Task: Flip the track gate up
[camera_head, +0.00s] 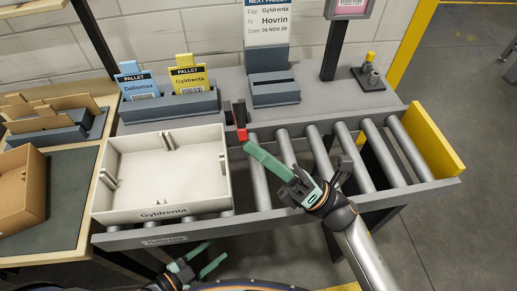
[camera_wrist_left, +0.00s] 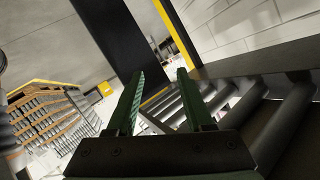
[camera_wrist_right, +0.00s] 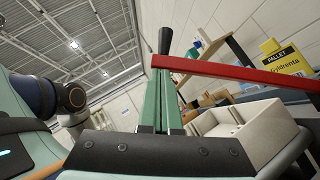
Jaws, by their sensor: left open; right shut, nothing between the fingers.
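The track gate shows as a short red bar (camera_head: 242,134) with a black end piece (camera_head: 239,113), at the right side of the white tray on the roller track. In the right wrist view the red bar (camera_wrist_right: 245,74) crosses just above the fingertips, and the black piece (camera_wrist_right: 165,41) stands up at its left end. My right gripper (camera_head: 248,147) is shut and empty, its tips close under the red bar; I cannot tell if they touch. My left gripper (camera_head: 204,257) is open and empty, low in front of the track; its fingers also show in the left wrist view (camera_wrist_left: 160,95).
The white tray (camera_head: 202,207), labelled Gyldrenta, sits on the left rollers. Bare rollers (camera_head: 345,145) run right to a yellow end plate (camera_head: 434,139). A grey holder (camera_head: 172,107) with blue and yellow pallet cards stands behind. A side table with brown boxes (camera_head: 22,188) is at left.

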